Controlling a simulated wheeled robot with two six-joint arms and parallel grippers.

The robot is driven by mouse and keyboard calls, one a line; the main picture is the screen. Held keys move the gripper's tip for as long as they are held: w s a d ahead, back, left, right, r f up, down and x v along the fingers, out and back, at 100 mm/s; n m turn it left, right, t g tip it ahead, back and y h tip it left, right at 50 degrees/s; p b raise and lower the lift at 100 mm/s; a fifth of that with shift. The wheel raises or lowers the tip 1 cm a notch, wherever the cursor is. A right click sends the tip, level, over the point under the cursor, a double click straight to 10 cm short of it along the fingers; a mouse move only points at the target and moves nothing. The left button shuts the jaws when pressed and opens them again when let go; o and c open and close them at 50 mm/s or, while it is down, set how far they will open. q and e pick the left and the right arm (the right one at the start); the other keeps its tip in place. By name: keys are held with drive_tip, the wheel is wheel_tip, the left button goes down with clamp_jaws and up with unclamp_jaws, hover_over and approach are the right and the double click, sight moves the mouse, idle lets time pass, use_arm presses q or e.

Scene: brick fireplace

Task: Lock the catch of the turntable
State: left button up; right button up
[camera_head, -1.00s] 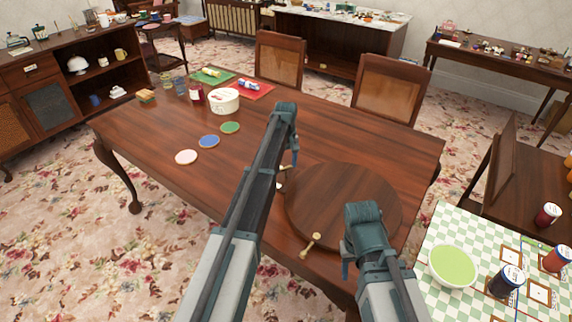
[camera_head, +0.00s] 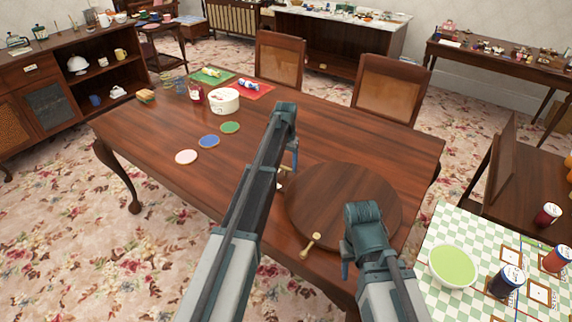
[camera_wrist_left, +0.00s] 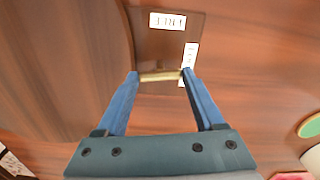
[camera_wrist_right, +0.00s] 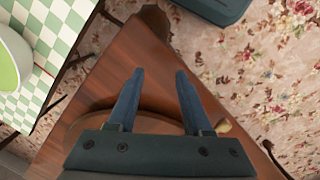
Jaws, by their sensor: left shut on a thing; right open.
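The turntable (camera_head: 345,205) is a round dark wooden disc on the dining table; its edge curves along the left of the left wrist view (camera_wrist_left: 60,60). My left gripper (camera_wrist_left: 160,76) is beside that edge, with its blue fingers shut on the ends of a small brass catch bar (camera_wrist_left: 158,77). Two white labels lie by the catch, one above it (camera_wrist_left: 167,20) and one beside the right fingertip (camera_wrist_left: 189,62); their lettering is hard to read. In the head view my left arm hides most of the catch. My right gripper (camera_wrist_right: 158,74) is open and empty near the turntable's front right edge.
A brass knob (camera_head: 311,245) sticks out at the turntable's near edge. Coloured coasters (camera_head: 209,141), a white round tin (camera_head: 224,101) and jars stand further left on the table (camera_head: 165,140). A checked-cloth table (camera_head: 440,235) with a green bowl (camera_head: 453,266) is at the right.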

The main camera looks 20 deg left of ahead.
sight(286, 167)
use_arm(q)
drive_tip(key=shift+m, duration=0.9)
drive_tip(key=o, duration=1.4)
drive_tip(key=shift+r, duration=0.15)
use_arm(e)
drive_tip(key=shift+r, duration=0.15)
use_arm(q)
wheel_tip(286, 167, up, 14)
drive_tip(key=p, duration=1.4)
drive_tip(key=shift+f, duration=0.2)
use_arm(e)
wheel_tip(286, 167, up, 14)
drive_tip(key=shift+f, duration=0.2)
use_arm(q)
drive_tip(key=shift+f, duration=0.1)
